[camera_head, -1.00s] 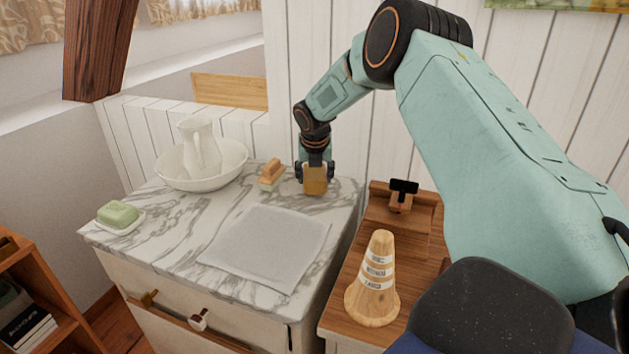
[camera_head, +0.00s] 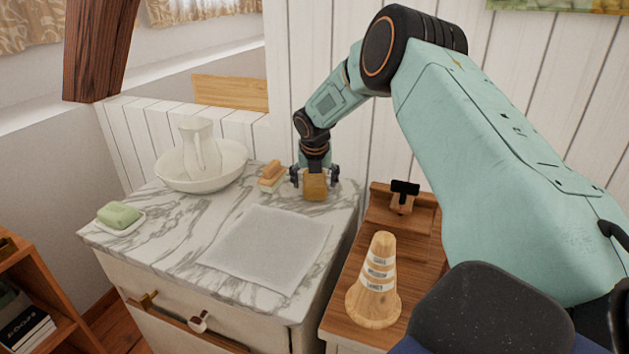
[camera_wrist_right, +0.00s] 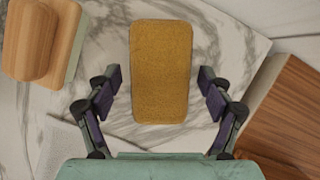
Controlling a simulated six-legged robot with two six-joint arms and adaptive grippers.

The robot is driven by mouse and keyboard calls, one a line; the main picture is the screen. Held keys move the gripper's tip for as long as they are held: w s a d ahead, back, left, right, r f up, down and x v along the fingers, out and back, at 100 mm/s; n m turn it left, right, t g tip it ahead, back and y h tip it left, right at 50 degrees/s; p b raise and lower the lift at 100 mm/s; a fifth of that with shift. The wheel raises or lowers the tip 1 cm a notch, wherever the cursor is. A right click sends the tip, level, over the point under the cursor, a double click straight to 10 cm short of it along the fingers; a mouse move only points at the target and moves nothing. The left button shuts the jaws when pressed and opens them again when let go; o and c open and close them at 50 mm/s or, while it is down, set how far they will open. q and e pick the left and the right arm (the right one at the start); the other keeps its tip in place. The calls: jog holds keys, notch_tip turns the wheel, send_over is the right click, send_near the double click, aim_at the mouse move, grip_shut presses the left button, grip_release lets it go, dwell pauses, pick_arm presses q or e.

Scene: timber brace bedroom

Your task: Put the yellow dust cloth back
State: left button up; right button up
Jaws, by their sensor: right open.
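The yellow dust cloth (camera_head: 315,187) is a folded, mustard-yellow block at the back right of the marble top. In the right wrist view the cloth (camera_wrist_right: 161,72) lies between my spread fingers, with a gap on each side. My right gripper (camera_head: 315,177) is open over the cloth and does not grip it. It also shows in the right wrist view (camera_wrist_right: 158,98). My left gripper is not in view.
A wooden brush (camera_head: 271,173) stands just left of the gripper. A grey cloth mat (camera_head: 266,248) lies in front. A white bowl with a pitcher (camera_head: 202,165) and green soap (camera_head: 118,214) are further left. A wooden cone (camera_head: 376,285) stands on the side table.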

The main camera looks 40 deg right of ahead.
aim_at(315, 177)
jog(key=shift+d+r, duration=0.1)
jog(key=shift+r, duration=0.05)
jog(key=p+v, duration=0.3)
jog(key=v, duration=0.9)
jog(key=b+x, duration=0.3)
jog(key=x, duration=0.9)
jog(key=shift+r, duration=0.85)
jog(key=shift+s+r+p, duration=0.1)
jog(key=shift+r+p, duration=0.2)
jog(key=shift+r, duration=0.2)
jog(key=shift+f, duration=0.2)
